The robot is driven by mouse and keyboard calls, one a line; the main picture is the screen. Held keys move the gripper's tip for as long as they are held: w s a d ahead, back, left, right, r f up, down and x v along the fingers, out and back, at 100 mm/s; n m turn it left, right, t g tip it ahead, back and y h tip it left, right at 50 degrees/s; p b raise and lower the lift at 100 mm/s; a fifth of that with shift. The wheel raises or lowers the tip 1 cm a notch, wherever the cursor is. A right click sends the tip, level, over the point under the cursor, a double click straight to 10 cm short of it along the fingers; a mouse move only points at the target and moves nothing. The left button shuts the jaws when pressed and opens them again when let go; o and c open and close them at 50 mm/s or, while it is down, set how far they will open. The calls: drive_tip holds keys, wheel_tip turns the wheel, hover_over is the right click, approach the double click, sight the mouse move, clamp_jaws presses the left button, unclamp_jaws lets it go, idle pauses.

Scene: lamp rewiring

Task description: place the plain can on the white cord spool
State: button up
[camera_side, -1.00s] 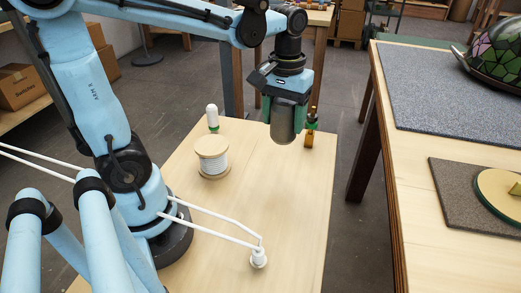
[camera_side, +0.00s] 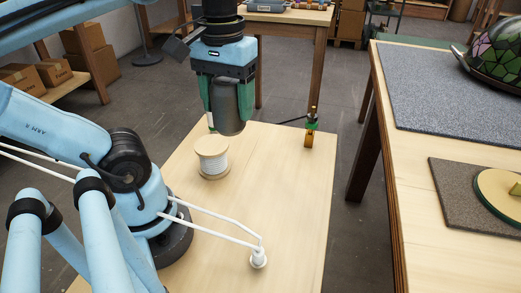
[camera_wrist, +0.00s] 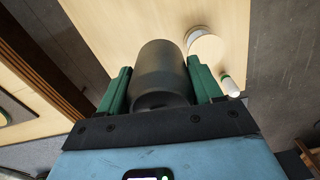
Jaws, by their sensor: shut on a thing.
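The plain can (camera_side: 232,108) is dark grey and smooth. My gripper (camera_side: 226,104) is shut on it and holds it upright in the air, above the table's far part. In the wrist view the can (camera_wrist: 160,72) sits between the green fingers. The white cord spool (camera_side: 213,163) stands upright on the table, with wooden end discs and white cord round its middle. In the side view the can hangs higher than the spool and slightly to its right. In the wrist view the spool (camera_wrist: 207,47) lies just beyond the can to the right, its top bare.
A small white-and-green bottle (camera_wrist: 230,86) stands near the spool; it is mostly hidden in the side view. An orange-and-green item (camera_side: 310,128) stands at the table's far right edge. A white plug with cord (camera_side: 258,258) is at the front. The table's middle (camera_side: 265,195) is clear.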

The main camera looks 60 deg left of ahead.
drive_tip(key=shift+s+a+f, duration=0.2)
drive_tip(key=shift+a+f, duration=2.5)
drive_tip(key=shift+a, duration=0.15)
drive_tip(key=shift+s+a+f, duration=0.15)
drive_tip(key=shift+a+f, duration=2.55)
drive_tip(key=shift+a, duration=0.15)
drive_tip(key=shift+f, duration=0.15)
drive_tip(key=o, duration=1.3)
wheel_tip(320, 180, up, 12)
drive_tip(key=w+d+f+m+t, duration=0.2)
drive_tip(key=w+d+f, duration=0.1)
drive_tip(key=d, duration=0.1)
drive_tip(key=w+d+f+m+t, duration=0.2)
drive_tip(key=w+d+f, duration=0.1)
drive_tip(key=w+d, duration=0.1)
drive_tip(key=w+d+f+m+t, duration=0.3)
drive_tip(key=d, duration=0.1)
drive_tip(key=shift+w+d+f, duration=0.2)
drive_tip(key=shift+w+d, duration=0.15)
drive_tip(key=shift+w, duration=0.05)
